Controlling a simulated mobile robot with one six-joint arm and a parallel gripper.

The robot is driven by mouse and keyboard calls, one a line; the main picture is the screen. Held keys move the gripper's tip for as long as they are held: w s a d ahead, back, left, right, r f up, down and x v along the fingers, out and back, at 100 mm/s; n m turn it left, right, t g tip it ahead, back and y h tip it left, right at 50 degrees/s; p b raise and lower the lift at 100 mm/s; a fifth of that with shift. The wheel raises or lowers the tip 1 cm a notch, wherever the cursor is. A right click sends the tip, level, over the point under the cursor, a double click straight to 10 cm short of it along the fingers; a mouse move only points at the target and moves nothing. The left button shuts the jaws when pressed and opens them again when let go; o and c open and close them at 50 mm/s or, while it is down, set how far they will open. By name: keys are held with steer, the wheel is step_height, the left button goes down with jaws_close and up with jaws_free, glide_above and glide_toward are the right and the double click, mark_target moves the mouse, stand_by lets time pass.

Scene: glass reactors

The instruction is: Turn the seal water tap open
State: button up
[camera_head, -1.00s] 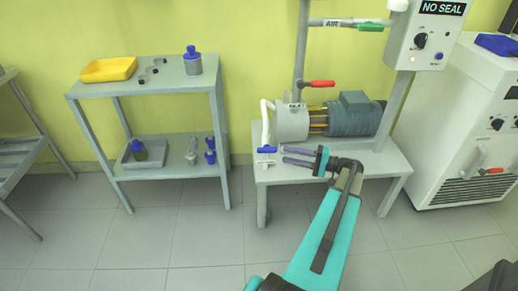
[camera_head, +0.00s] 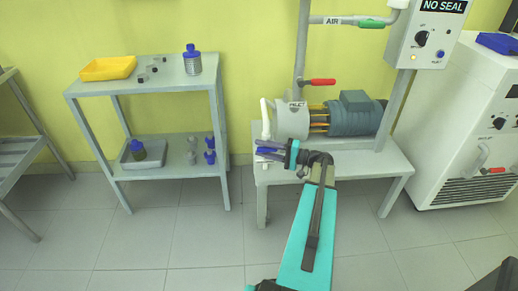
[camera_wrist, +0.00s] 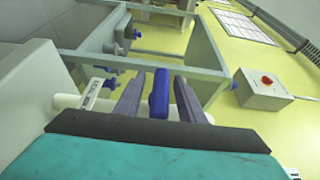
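The seal water tap's blue handle (camera_wrist: 159,92) sits between the two fingers of my gripper (camera_wrist: 160,88) in the wrist view. Gaps show on both sides of the handle, so the fingers are open around it and do not appear to touch it. In the head view my gripper (camera_head: 258,148) reaches left over the tap at the pump bench's left end, and its fingers largely hide the handle there. A small white label (camera_wrist: 92,92) with lettering too small to read and a white pipe (camera_wrist: 66,101) lie left of the handle in the wrist view.
The pump motor (camera_head: 354,114) stands on the bench (camera_head: 372,165) behind my gripper. A red-handled valve (camera_head: 322,82) and a green-handled air valve (camera_head: 372,23) are above. A control box (camera_head: 424,35) reads NO SEAL. A grey shelf (camera_head: 168,80) stands left.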

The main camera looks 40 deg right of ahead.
steer(key=shift+x, duration=1.05)
steer(key=shift+c, duration=0.2)
